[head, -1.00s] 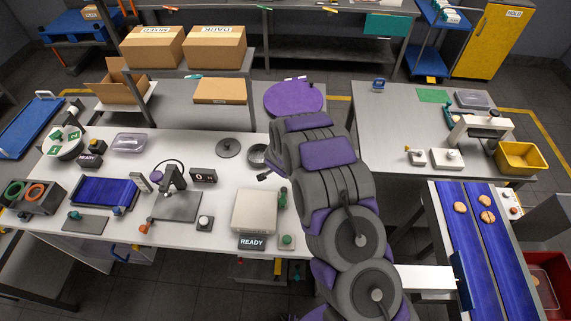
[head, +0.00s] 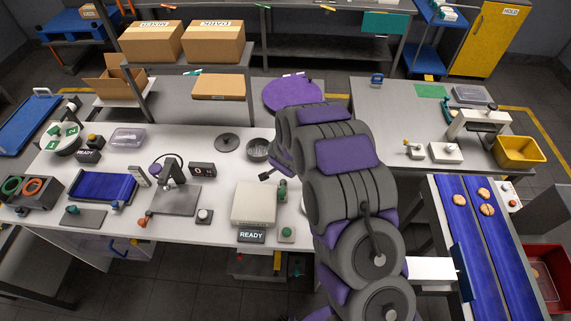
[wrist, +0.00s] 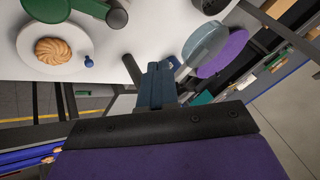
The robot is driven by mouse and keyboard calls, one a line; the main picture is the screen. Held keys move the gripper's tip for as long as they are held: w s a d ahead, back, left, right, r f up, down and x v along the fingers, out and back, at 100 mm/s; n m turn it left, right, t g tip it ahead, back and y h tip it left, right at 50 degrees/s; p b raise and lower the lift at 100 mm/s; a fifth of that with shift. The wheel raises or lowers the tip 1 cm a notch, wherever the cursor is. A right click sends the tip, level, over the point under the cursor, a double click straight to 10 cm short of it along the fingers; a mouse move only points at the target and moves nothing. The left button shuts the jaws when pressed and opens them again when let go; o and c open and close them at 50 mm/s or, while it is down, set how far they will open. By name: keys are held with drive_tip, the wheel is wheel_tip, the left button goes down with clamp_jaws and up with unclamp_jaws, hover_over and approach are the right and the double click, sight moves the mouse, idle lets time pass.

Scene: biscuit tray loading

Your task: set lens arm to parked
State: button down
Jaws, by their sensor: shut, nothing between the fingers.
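A green arm (wrist: 90,8) with a round green end and a round hub shows at the upper left of the wrist view; it looks like the lens arm. Its upper part is cut off by the picture edge. Beside it a golden biscuit (wrist: 52,51) lies on a round white plate (wrist: 80,52), with a small blue knob (wrist: 89,62) at its edge. In the head view a green part (head: 282,190) shows beside the pale box, and my arm hides much of this area. My gripper (wrist: 158,72) is shut and empty, apart from the green arm; it also shows in the head view (head: 267,176).
The pale box (head: 254,204) with a READY sign (head: 251,236) stands on the white table left of my arm. A grey pot (head: 258,150) and a purple disc (head: 292,94) lie beyond my gripper. Blue conveyors (head: 463,225) run at the right.

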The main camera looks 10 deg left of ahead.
drive_tip(key=v, duration=0.7)
drive_tip(key=shift+a, duration=0.55)
drive_tip(key=shift+r, duration=0.1)
drive_tip(key=shift+a, duration=0.1)
drive_tip(key=s+d+r+n+g+y+b, duration=0.1)
drive_tip(key=s+d+r+n+g+b, duration=0.15)
drive_tip(key=s+d+b, duration=0.35)
drive_tip(key=s+d+r+n+g+y+b, duration=0.1)
drive_tip(key=s+r+n+g+y+b, duration=0.15)
drive_tip(key=s+b, duration=0.4)
drive_tip(key=s+d+f+n+g+h+b, duration=0.1)
drive_tip(key=s+d+b, duration=0.1)
drive_tip(key=s+d, duration=0.3)
drive_tip(key=s+d+f+n+g+h+b, duration=0.1)
drive_tip(key=s+d+b, duration=0.2)
drive_tip(key=s, duration=1)
drive_tip(key=s+d+n+g+h+b, duration=0.1)
drive_tip(key=s+d+h+b, duration=0.1)
drive_tip(key=s+d, duration=0.5)
drive_tip(key=s+b, duration=0.1)
drive_tip(key=s, duration=0.2)
drive_tip(key=shift+d+f+g, duration=0.35)
drive_tip(key=shift+f+g, duration=0.05)
